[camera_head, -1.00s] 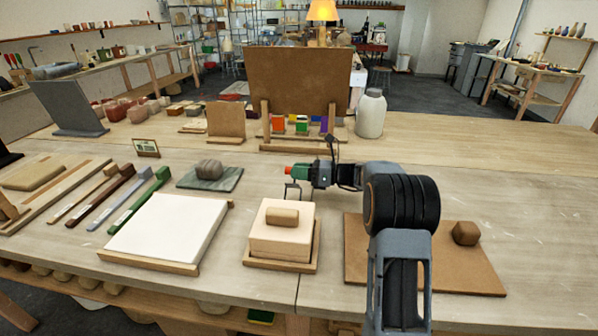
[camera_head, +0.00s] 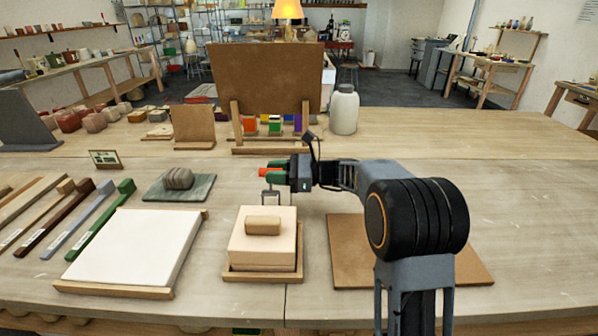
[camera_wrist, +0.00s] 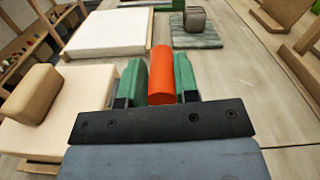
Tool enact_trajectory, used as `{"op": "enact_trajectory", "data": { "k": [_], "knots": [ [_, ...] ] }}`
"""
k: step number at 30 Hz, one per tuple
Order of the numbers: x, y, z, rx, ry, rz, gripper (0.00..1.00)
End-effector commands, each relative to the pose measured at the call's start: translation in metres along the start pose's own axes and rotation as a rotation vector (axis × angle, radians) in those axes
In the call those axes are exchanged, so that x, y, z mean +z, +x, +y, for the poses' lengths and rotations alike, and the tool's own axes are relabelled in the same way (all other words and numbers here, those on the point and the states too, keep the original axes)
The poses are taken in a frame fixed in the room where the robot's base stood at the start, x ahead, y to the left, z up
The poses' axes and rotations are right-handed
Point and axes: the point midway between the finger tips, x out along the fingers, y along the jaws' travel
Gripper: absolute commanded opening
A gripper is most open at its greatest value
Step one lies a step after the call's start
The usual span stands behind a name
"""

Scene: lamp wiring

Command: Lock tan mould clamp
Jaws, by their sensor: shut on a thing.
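My gripper (camera_head: 274,171) is shut on an orange cylindrical handle (camera_wrist: 161,75), seen between its green fingers in the wrist view. In the head view a thin grey U-shaped frame (camera_head: 271,193) hangs below the gripper, legs down; it seems to belong to the orange handle. The frame is just behind and above a cream square mould (camera_head: 262,245), which bears a tan block (camera_head: 263,225) and sits on a wooden base (camera_head: 235,276). I see a gap between gripper and mould. In the wrist view the mould (camera_wrist: 75,115) and tan block (camera_wrist: 33,93) are at left; the frame is hidden.
A white slab (camera_head: 135,245) lies left of the mould. A brown board (camera_head: 350,245) lies right, partly behind my arm. A grey-green slab with a ribbed lump (camera_head: 178,179) is beyond at left. An upright brown panel (camera_head: 265,80) and a white jar (camera_head: 344,110) stand behind.

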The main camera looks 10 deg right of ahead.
Motion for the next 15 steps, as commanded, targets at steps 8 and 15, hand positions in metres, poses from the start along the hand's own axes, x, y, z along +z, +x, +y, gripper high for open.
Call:
{"op": "enact_trajectory", "data": {
  "k": [8,15],
  "knots": [
    [0.009,0.012,0.032,0.022,-0.229,-0.006,0.00],
    [0.014,0.010,0.048,0.020,-0.366,-0.006,0.00]
  ]
}}
